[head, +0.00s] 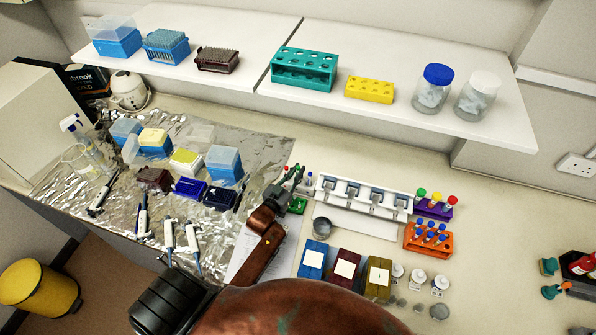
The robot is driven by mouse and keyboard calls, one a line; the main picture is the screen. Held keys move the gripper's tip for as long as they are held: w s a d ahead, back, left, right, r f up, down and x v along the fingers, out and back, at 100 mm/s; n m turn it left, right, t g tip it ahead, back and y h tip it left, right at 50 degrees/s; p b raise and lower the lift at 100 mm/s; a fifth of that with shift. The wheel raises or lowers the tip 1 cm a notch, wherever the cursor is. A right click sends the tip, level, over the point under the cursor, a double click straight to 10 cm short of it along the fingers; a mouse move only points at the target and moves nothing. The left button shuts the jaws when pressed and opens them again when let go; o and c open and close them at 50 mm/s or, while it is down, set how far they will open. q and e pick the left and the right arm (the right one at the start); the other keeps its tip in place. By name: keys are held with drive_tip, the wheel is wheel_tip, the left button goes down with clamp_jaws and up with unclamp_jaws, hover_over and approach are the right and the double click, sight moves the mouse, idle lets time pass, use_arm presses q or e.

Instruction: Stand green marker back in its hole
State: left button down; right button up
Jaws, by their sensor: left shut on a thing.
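My left gripper (291,182) reaches up from the bottom of the head view and is shut on a thin thing, which looks like the green marker. The marker is small and mostly hidden by the fingers. Just below and right of the fingertips is a small green block (298,206), partly covered by the gripper. A marker with a blue part (309,183) stands close to the right of the fingers. I cannot make out the hole or whether the held marker touches the block. My right gripper is not in view.
A white pipette rack (364,193) stands just right of the gripper. A metal cup (321,228) and several boxes (346,269) are nearer. Foil (75,187) with pipettes and tip boxes covers the left. A shelf (400,55) runs behind.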

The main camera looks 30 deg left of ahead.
use_arm(q)
drive_tip(key=c, duration=1.9)
unclamp_jaws()
drive_tip(key=s, duration=1.2)
